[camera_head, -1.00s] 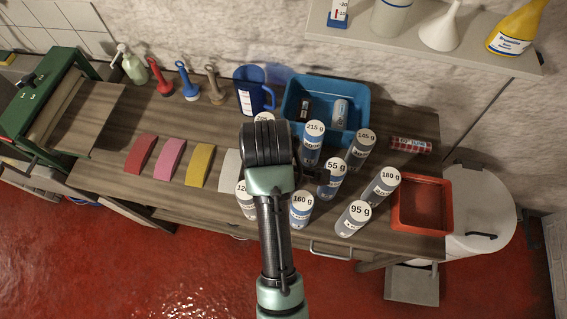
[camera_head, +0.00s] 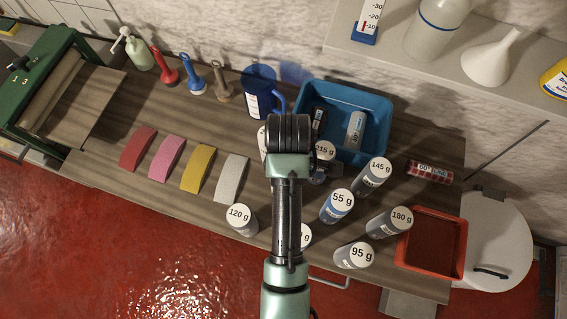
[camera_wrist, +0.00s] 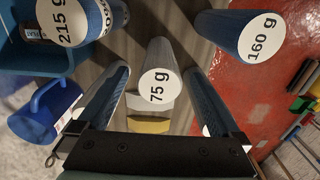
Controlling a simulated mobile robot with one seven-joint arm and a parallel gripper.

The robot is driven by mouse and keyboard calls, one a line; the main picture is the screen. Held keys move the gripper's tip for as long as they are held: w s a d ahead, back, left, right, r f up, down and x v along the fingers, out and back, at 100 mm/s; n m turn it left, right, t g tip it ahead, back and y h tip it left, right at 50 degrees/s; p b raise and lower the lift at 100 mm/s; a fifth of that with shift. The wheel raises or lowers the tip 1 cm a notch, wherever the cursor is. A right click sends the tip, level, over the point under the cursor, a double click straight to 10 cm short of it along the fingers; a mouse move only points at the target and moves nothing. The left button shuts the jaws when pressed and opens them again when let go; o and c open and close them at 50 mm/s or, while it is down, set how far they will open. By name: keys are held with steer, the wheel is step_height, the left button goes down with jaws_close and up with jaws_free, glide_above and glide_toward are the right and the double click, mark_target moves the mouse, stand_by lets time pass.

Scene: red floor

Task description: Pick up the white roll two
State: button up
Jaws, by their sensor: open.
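Several upright rolls with white, weight-marked tops stand on the bench; none is marked "two". In the wrist view a pale roll marked 75 g (camera_wrist: 158,84) lies between the two fingers of my gripper (camera_wrist: 156,70). The gripper is open, with gaps on both sides of the roll. Rolls marked 215 g (camera_wrist: 70,22) and 160 g (camera_wrist: 248,35) stand to the left and right there. In the head view my arm hides the fingers and partly covers the 215 g roll (camera_head: 323,150). Rolls marked 120 g (camera_head: 240,217), 55 g (camera_head: 338,205) and 95 g (camera_head: 355,255) are clear of it.
A blue bin (camera_head: 383,105) with small items stands behind the rolls, beside a blue jug (camera_head: 258,95). Rolls marked 145 g (camera_head: 375,175) and 180 g (camera_head: 392,221) stand near a red tray (camera_head: 455,268). Curved coloured blocks, including a white one (camera_head: 231,178), lie left.

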step_height(320, 180, down, 7)
steer(key=p, duration=0.1)
steer(key=shift+a+p, duration=0.2)
steer(key=shift+p, duration=0.2)
steer(key=c, duration=1.4)
